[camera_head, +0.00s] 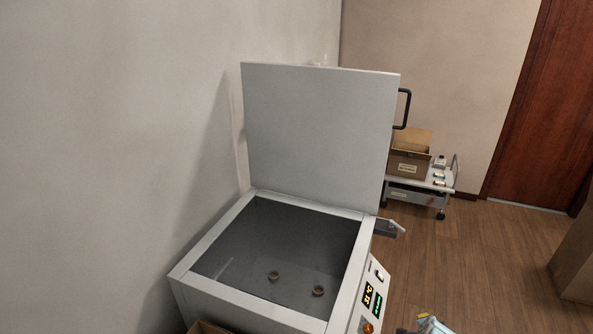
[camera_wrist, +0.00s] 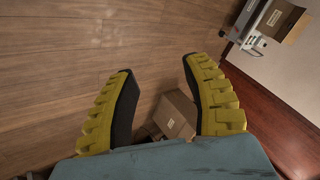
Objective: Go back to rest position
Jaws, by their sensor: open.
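My gripper (camera_wrist: 157,78) shows in the wrist view with its two yellow, dark-padded fingers spread wide apart. It is open and nothing is between the fingertips but a view of the wooden floor. In the head view only a small light-blue and yellow piece shows at the bottom edge, right of the machine, and the fingers cannot be made out there.
A grey box-shaped machine (camera_head: 183,270) stands with its lid (camera_head: 318,130) raised and two small round things inside. A cart (camera_head: 440,186) with a cardboard box (camera_head: 408,165) stands behind, near a brown door (camera_head: 540,110).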

